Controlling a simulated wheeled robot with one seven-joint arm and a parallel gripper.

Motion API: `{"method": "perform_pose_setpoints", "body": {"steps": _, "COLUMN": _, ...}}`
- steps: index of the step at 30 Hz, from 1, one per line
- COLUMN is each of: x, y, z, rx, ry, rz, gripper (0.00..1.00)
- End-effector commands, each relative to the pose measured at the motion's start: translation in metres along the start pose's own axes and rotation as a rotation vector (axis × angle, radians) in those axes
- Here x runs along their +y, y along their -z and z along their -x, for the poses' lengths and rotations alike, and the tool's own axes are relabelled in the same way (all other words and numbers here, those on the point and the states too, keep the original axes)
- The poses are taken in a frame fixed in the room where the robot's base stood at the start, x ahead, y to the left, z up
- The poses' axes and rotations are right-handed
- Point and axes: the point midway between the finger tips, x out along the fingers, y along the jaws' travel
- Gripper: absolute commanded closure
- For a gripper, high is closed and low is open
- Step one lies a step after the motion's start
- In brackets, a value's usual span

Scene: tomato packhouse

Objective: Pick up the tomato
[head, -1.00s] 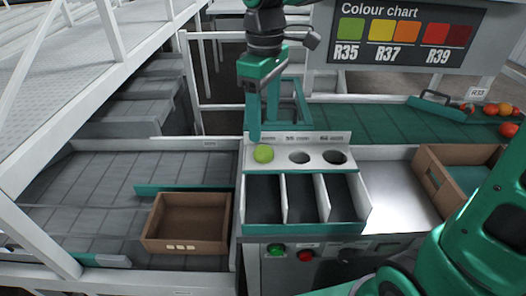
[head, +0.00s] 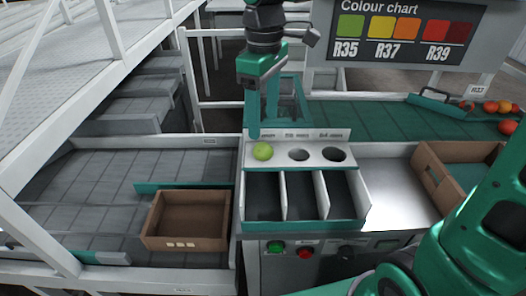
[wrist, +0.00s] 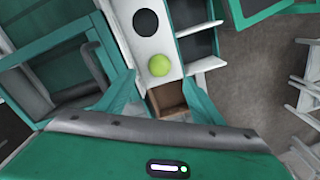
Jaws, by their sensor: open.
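A green tomato (head: 263,151) sits in the left hole of the white sizing panel (head: 318,154), whose other two holes are empty. It also shows in the wrist view (wrist: 159,65), beyond and between my fingers. My gripper (head: 262,132) hangs just above and behind the tomato, fingers pointing down. In the wrist view my gripper (wrist: 138,88) shows two green fingers spread apart with nothing between them. In the head view one finger overlaps the line to the tomato, so I cannot tell the exact gap.
Three empty bins (head: 262,211) stand in front of the panel. A brown crate (head: 187,243) lies left on the grey rollers, another crate (head: 430,170) at right. A green belt (head: 380,122) carries several red and orange tomatoes (head: 505,108). A colour chart (head: 405,30) stands behind.

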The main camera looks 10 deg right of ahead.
Motion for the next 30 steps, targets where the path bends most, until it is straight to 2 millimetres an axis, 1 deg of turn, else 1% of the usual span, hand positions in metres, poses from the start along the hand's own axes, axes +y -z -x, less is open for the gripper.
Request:
{"method": "perform_pose_setpoints", "body": {"steps": 1, "x": 0.0, "y": 0.0, "z": 0.0, "rx": 0.0, "ry": 0.0, "rz": 0.0, "gripper": 0.39}}
{"method": "perform_pose_setpoints", "body": {"steps": 2, "x": 0.0, "y": 0.0, "z": 0.0, "rx": 0.0, "ry": 0.0, "rz": 0.0, "gripper": 0.44}}
{"method": "perform_pose_setpoints", "body": {"steps": 3, "x": 0.0, "y": 0.0, "z": 0.0, "rx": 0.0, "ry": 0.0, "rz": -0.003, "gripper": 0.51}}
{"method": "perform_pose_setpoints", "body": {"steps": 7, "x": 0.0, "y": 0.0, "z": 0.001, "rx": 0.0, "ry": 0.0, "rz": -0.068, "gripper": 0.51}}
{"method": "perform_pose_setpoints", "body": {"steps": 10, "x": 0.0, "y": 0.001, "z": 0.003, "rx": 0.0, "ry": -0.001, "rz": -0.204, "gripper": 0.51}}
{"method": "perform_pose_setpoints", "body": {"steps": 17, "x": -0.001, "y": 0.004, "z": 0.009, "rx": 0.001, "ry": -0.003, "rz": -0.664, "gripper": 0.51}}
{"method": "perform_pose_setpoints", "body": {"steps": 30, "x": -0.002, "y": 0.007, "z": 0.021, "rx": 0.005, "ry": -0.004, "rz": -1.573, "gripper": 0.51}}
